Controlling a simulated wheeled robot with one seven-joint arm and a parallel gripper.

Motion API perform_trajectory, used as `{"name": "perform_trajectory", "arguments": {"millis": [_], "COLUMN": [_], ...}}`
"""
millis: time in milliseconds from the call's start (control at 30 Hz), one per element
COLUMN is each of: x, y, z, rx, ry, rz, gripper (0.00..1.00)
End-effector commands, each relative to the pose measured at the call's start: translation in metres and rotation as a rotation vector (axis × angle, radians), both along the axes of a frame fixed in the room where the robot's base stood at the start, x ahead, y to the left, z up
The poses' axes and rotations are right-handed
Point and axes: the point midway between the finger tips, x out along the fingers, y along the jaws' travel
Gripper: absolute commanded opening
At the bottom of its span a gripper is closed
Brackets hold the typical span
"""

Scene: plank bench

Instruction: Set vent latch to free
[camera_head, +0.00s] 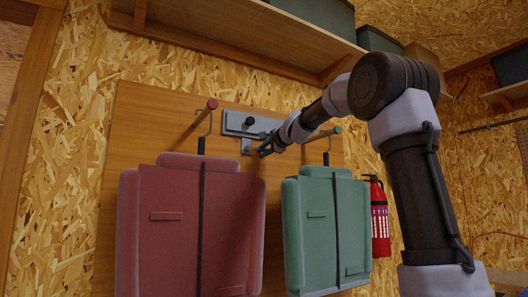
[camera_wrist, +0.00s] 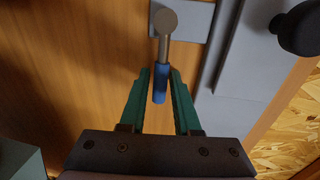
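The vent latch's identity is uncertain. The likely part is a small lever with a metal shank and a blue grip (camera_wrist: 160,85), pivoting from a round boss on a grey plate (camera_wrist: 188,22). In the wrist view the lever points down the picture. My gripper (camera_wrist: 160,71) has green fingers on either side of the blue grip, with narrow gaps showing; it looks open. In the head view my gripper (camera_head: 267,148) is at the wooden panel, just below a grey plate (camera_head: 234,123), and largely hides the lever. No position markings are legible.
A black knob (camera_head: 249,121) sits on the long grey plate, also at the wrist view's upper right (camera_wrist: 301,28). Red (camera_head: 175,230) and green (camera_head: 306,225) folded padded items hang below on hooks. A fire extinguisher (camera_head: 379,218) is right; a shelf (camera_head: 225,40) runs above.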

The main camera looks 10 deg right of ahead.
Motion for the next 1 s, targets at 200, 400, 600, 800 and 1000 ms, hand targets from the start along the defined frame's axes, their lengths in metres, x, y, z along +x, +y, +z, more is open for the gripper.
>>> {"name": "perform_trajectory", "arguments": {"millis": [200,400,600,800,1000], "x": [-0.0002,-0.0003,-0.0003,-0.0003,-0.0003], "y": [-0.0001,-0.0002,-0.0002,-0.0002,-0.0003], "z": [-0.0001,-0.0002,-0.0003,-0.0003,-0.0003], "rx": [0.000,0.000,0.000,0.000,0.000], "ry": [0.000,0.000,0.001,0.001,0.001], "rz": [0.000,0.000,0.000,0.000,0.000], "gripper": [0.00,0.00,0.00,0.00,0.00]}}
